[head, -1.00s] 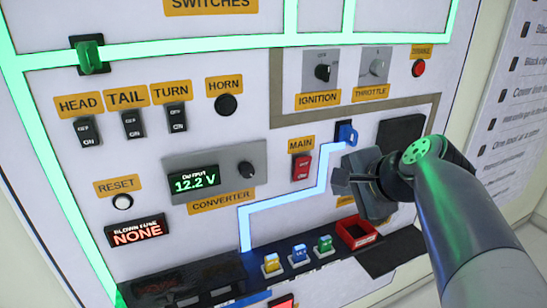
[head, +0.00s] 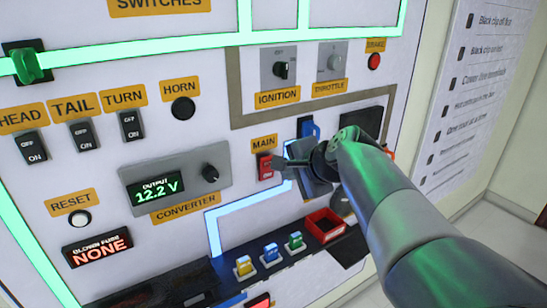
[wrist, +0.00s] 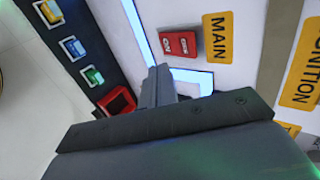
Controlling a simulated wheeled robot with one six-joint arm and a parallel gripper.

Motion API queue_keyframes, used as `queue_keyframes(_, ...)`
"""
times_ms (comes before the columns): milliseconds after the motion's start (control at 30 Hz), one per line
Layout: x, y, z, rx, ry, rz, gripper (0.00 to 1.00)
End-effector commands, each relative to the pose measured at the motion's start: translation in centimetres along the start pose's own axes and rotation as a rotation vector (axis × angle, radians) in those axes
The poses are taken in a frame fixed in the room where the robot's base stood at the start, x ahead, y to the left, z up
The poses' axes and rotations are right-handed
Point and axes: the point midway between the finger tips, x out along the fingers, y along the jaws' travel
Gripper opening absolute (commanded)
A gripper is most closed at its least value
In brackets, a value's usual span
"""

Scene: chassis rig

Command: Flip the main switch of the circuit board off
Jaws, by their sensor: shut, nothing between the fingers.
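The main switch is a red rocker (head: 265,167) under the orange MAIN label (head: 264,143) on the upright white board. In the wrist view the red switch (wrist: 179,44) lies just beyond the fingertips, beside the MAIN label (wrist: 218,37). My gripper (head: 281,165) is shut and empty, with its fingertips just right of the switch in the head view. In the wrist view the shut fingers (wrist: 160,76) point toward the board near the switch. I cannot tell whether they touch it.
The converter (head: 178,183) with its 12.2 V display is left of the switch. A blue piece (head: 308,128) sits behind my gripper. Below are a red open box (head: 324,225) and several coloured fuses (head: 271,253) on a black ledge.

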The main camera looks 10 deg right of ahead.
Motion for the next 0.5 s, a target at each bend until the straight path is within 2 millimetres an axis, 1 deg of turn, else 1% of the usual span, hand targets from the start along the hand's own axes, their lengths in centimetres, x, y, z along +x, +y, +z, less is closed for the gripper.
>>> queue_keyframes(33, 1.2, 0.1, 0.1, 0.0, -0.004, 0.005, 0.0)
queue_keyframes(167, 3.6, 0.1, 0.1, 0.0, -0.003, 0.004, 0.0)
queue_keyframes(200, 3.8, -0.8, 0.1, -0.002, -0.002, 0.0, 0.0)
queue_keyframes(300, 4.7, -1.8, 0.1, -0.002, -0.001, 0.0, 0.0)
queue_keyframes(500, 5.8, -2.9, 0.0, -0.001, 0.0, -0.001, 0.0)
